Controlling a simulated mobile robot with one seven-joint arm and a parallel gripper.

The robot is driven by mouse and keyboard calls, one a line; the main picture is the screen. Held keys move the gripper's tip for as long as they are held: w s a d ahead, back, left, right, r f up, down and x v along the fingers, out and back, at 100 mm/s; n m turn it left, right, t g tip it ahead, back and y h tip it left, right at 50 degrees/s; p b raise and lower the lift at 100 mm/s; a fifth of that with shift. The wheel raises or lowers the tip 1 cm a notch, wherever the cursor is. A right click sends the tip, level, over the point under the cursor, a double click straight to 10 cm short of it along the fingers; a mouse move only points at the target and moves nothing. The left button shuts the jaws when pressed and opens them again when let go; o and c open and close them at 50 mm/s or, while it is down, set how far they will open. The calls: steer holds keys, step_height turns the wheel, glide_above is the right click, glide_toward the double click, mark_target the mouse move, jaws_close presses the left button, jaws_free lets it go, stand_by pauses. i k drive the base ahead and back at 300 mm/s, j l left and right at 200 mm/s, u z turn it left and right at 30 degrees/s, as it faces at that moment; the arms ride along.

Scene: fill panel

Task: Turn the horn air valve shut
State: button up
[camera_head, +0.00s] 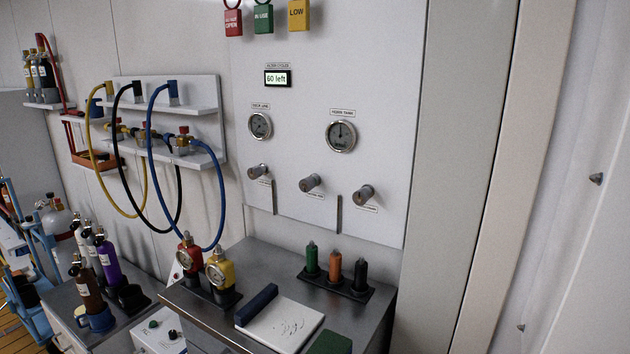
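Three grey knob valves stick out of the white wall panel (385,80): a left knob (257,171), a middle knob (310,183) and a right knob (364,194). Each has a small label below it, too small to read, so I cannot tell which one is the horn air valve or how far each is turned. Above them are a left round gauge (259,125) and a larger right gauge (341,135). A small display (278,78) reads "60 left". My gripper is not in view.
Below the panel, a dark metal bench (268,262) holds red and yellow gauge units, several small bottles and a white pad (281,325). Yellow, black and blue hoses (218,190) hang from a wall shelf at left. Colored tags (264,20) hang above. Space before the knobs looks clear.

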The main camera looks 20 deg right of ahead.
mark_target(308, 184)
steer(key=i+j, duration=0.1)
steer(key=j, duration=0.25)
steer(key=i+j, duration=0.1)
steer(key=j, duration=0.25)
steer(key=i+j, duration=0.1)
steer(key=j, duration=0.2)
steer(key=i+j+z, duration=0.1)
steer(key=j, duration=0.25)
